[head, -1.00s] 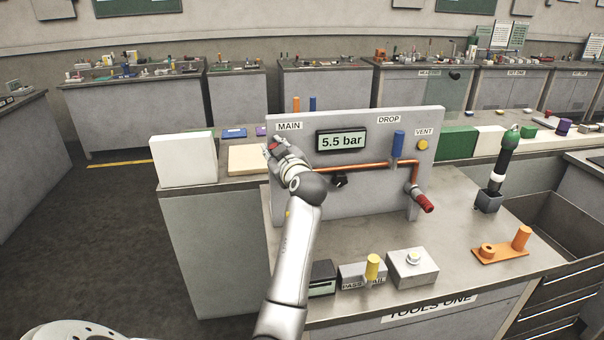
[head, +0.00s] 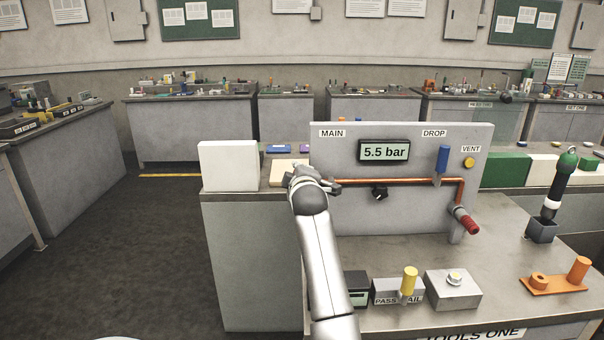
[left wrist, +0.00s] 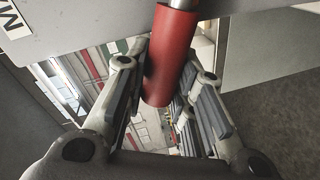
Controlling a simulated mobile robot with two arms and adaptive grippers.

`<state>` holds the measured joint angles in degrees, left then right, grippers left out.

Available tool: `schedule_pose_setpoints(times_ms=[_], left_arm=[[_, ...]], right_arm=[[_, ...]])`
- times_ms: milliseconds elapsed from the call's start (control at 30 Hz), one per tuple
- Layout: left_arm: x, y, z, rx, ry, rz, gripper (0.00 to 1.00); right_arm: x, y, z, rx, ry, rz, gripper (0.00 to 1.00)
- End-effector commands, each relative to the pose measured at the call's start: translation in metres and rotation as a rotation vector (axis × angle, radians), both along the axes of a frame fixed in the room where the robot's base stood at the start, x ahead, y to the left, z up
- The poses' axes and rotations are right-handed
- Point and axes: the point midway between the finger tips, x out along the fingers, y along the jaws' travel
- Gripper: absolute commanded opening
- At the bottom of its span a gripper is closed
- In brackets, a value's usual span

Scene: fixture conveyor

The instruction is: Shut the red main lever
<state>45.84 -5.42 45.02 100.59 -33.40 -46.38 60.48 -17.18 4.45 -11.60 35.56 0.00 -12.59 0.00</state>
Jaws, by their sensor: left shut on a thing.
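The red main lever (left wrist: 171,55) shows in the left wrist view as a red sleeve on a silver rod. My left gripper (left wrist: 166,80) has a finger on each side of the sleeve and is shut on it. In the head view my left gripper (head: 306,174) is at the left edge of the grey panel (head: 400,212), below the MAIN label (head: 332,133). The gripper hides the lever there. The panel's display (head: 384,151) reads 5.5 bar. My right gripper is not in view.
The panel also carries a blue DROP handle (head: 442,160), a yellow VENT button (head: 469,163), a copper pipe (head: 400,181) and a red-tipped valve (head: 467,220). A white block (head: 228,165) stands left of it. Small boxes, including a grey one (head: 453,289), stand in front.

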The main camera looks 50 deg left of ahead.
Motion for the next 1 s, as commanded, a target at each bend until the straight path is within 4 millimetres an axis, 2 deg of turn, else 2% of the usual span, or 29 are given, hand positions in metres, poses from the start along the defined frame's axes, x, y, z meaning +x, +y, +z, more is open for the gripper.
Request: schedule_pose_setpoints(times_ms=[600,633,767,1000], left_arm=[[-0.0008,0.0006,-0.0051,-0.031,-0.031,0.000,0.00],[-0.0008,0.0006,-0.0051,-0.031,-0.031,0.000,0.27],[-0.0009,0.0006,-0.0049,-0.030,-0.030,0.000,0.44],[-0.0009,0.0007,-0.0040,-0.027,-0.030,0.000,0.46]], right_arm=[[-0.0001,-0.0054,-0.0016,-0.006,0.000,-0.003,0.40],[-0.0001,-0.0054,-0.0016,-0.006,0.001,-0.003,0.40],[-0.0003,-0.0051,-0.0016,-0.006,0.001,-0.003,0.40],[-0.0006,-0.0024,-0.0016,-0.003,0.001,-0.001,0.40]])
